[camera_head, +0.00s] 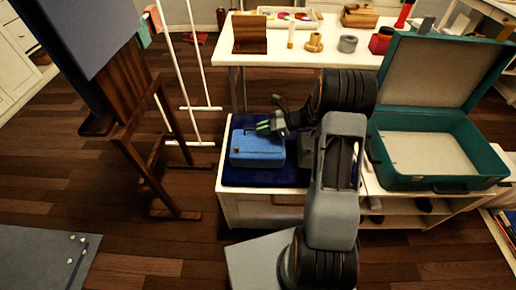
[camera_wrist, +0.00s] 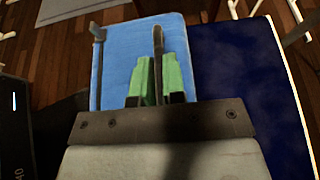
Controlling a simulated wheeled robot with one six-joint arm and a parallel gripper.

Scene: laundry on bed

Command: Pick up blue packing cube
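The blue packing cube (camera_head: 257,159) lies on the dark blue top of a low white cabinet. It has a dark bar across its top. In the wrist view, the cube (camera_wrist: 120,60) shows two dark bars on its upper face. My gripper (camera_head: 264,127) has green fingertips over the far side of the cube. In the wrist view, my gripper (camera_wrist: 157,80) has its fingertips close together, with one dark bar in the narrow gap between them. I cannot tell whether they touch or grip that bar. The near end of the cube is hidden behind my gripper there.
The dark blue surface (camera_wrist: 235,75) is bare beside the cube. An open teal suitcase (camera_head: 430,155) stands to the right. A white table (camera_head: 290,52) with small items is behind. A wooden easel (camera_head: 135,110) and white rack (camera_head: 185,75) stand left.

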